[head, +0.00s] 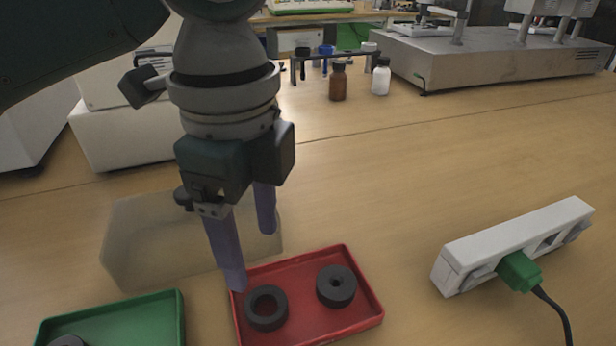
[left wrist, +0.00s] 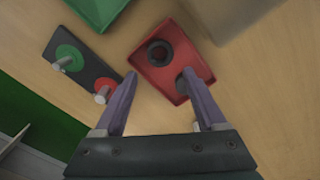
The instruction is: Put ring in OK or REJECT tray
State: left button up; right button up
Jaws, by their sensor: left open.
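The red tray (head: 368,306) holds two dark rings and lies at the lower middle of the head view. One ring (head: 251,309) is at its left, with a wide hole; the other ring (head: 336,297) is to the right, with a smaller hole. The green tray (head: 120,318) is at the lower left, cut off by the frame, with part of a dark ring (head: 68,342) in it. My left gripper (head: 252,258) is open and empty over the red tray's back left corner. In the left wrist view, the red tray (left wrist: 180,42) lies beyond the fingers; one finger partly hides a ring. My right gripper is not in view.
A translucent bin (head: 150,245) stands behind the gripper. A white power strip (head: 520,240) with a green plug is at the right. Brown and white bottles (head: 338,82) stand at the back. A dark plate (left wrist: 83,75) with green and red discs lies beside the trays.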

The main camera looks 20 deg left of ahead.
pick_arm(q)
jog(key=s+d+f+n+t+h, duration=0.1)
jog(key=s+d+f+n+h, duration=0.2)
jog(key=s+d+n, duration=0.3)
jog(key=s+a+n+t+y, duration=0.2)
jog(key=s+a+n, duration=0.7)
jog(key=a, duration=0.3)
jog(key=shift+s+a+f+n+t+y, duration=0.2)
jog(key=shift+a+f+n+t+y, duration=0.15)
jog(key=shift+n, duration=0.35)
jog(key=shift+d, duration=0.1)
notch_tip(320, 180, up, 56)
jog(key=p, duration=5.6)
jog(key=shift+r, duration=0.2)
